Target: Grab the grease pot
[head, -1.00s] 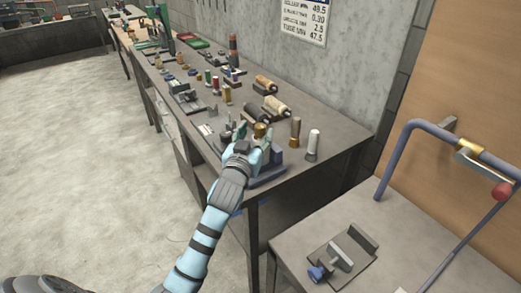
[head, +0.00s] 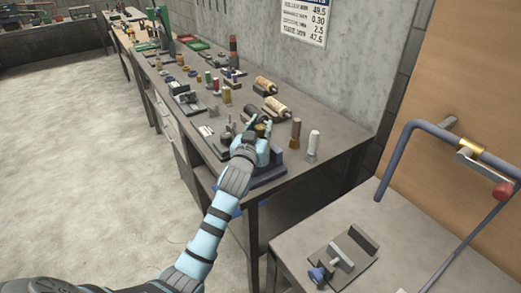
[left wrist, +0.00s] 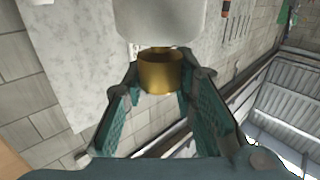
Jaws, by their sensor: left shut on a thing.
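The grease pot, a small brass-coloured cylinder (left wrist: 162,72), sits between the teal fingers of my left gripper (left wrist: 158,85) in the left wrist view. In the head view my left gripper (head: 260,132) is over the near end of the long workbench, and the pot (head: 262,130) shows only partly between the fingers. The gripper is shut on it. The fingers hide much of the pot in the head view, and I cannot tell whether it touches the bench. My right gripper is not in view.
Two upright brushes stand right of the gripper, one brown (head: 295,132) and one white (head: 312,146). Rollers (head: 275,108) lie behind it. Several spools and tools fill the bench (head: 335,135) farther back. A lower table (head: 290,240) with a clamp stands front right.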

